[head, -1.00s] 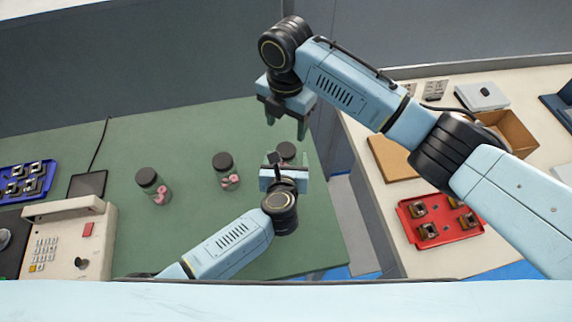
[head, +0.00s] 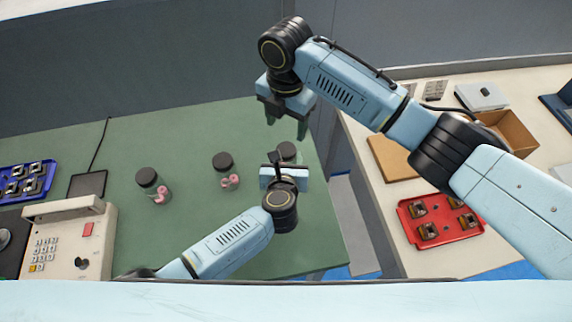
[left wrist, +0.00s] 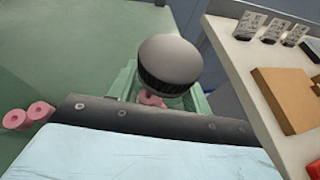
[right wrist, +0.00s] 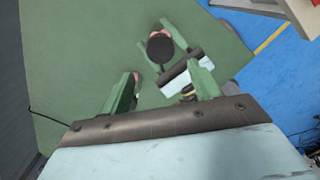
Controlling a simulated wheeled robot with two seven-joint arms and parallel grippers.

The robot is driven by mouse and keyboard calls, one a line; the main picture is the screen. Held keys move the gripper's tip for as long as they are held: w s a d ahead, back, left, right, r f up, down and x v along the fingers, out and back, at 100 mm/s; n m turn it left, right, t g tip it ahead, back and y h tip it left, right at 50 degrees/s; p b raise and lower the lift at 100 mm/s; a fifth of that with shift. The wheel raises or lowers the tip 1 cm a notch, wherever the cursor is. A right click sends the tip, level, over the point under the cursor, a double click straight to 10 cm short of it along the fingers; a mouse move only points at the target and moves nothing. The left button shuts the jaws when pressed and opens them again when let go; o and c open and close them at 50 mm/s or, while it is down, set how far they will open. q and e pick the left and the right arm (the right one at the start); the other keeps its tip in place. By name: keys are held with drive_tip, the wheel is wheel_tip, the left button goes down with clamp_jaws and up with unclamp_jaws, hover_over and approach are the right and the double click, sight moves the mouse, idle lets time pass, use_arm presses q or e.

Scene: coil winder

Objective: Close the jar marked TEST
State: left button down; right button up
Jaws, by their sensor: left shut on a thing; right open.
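Three clear jars with dark lids and pink pieces inside stand on the green table: a left jar (head: 153,186), a middle jar (head: 227,172) and a right jar (head: 287,151). No TEST mark is readable. My left gripper (head: 284,166) is shut on the right jar, low around its body. The left wrist view shows this jar's black lid (left wrist: 170,62) on top, between the green fingers; how tightly it sits I cannot tell. My right gripper (head: 286,125) is open and empty above and behind that jar. In the right wrist view the lid (right wrist: 160,47) lies beyond its spread fingers.
A control box with keypad (head: 70,240), a dark pad (head: 88,184) and a blue tray (head: 27,180) are at the left. Across a gap, the right-hand bench holds a red tray (head: 440,237), a brown board (head: 391,160) and a cardboard box (head: 510,132). Green table around the jars is clear.

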drive_tip(key=w+a+r+n+t+y, duration=0.2)
drive_tip(key=w+a+r+t, duration=0.35)
drive_tip(key=r, duration=0.35)
drive_tip(key=w+a+r+n+t+y, duration=0.2)
drive_tip(key=w+a+r+t, duration=0.2)
drive_tip(key=a+r+t, duration=0.45)
drive_tip(key=s+a+r+n+g+y, duration=0.2)
drive_tip(key=s+a+r+n+y, duration=0.2)
drive_tip(key=r+n+y, duration=0.4)
drive_tip(key=s+a+r+n+g+y, duration=0.1)
drive_tip(key=s+a+r+n+y, duration=0.35)
drive_tip(key=r+n+y, duration=0.4)
drive_tip(key=s+d+f+n+g+h, duration=0.15)
drive_tip(key=f+n+g+h, duration=0.35)
drive_tip(key=f+n, duration=0.5)
drive_tip(key=s+d+f+n+g+h, duration=0.1)
drive_tip(key=s+f+n+g+h, duration=0.25)
drive_tip(key=f+n+g, duration=0.65)
drive_tip(key=w+d+f+t+h, duration=0.1)
drive_tip(key=d+f+h, duration=0.3)
drive_tip(key=d, duration=0.2)
drive_tip(key=w+d+f+t+h, duration=0.1)
drive_tip(key=d+f+h, duration=0.3)
drive_tip(key=d, duration=0.3)
drive_tip(key=w+d+f+t+h, duration=0.2)
drive_tip(key=d+f+h, duration=0.2)
drive_tip(key=d+f, duration=0.2)
drive_tip(key=shift+d, duration=0.55)
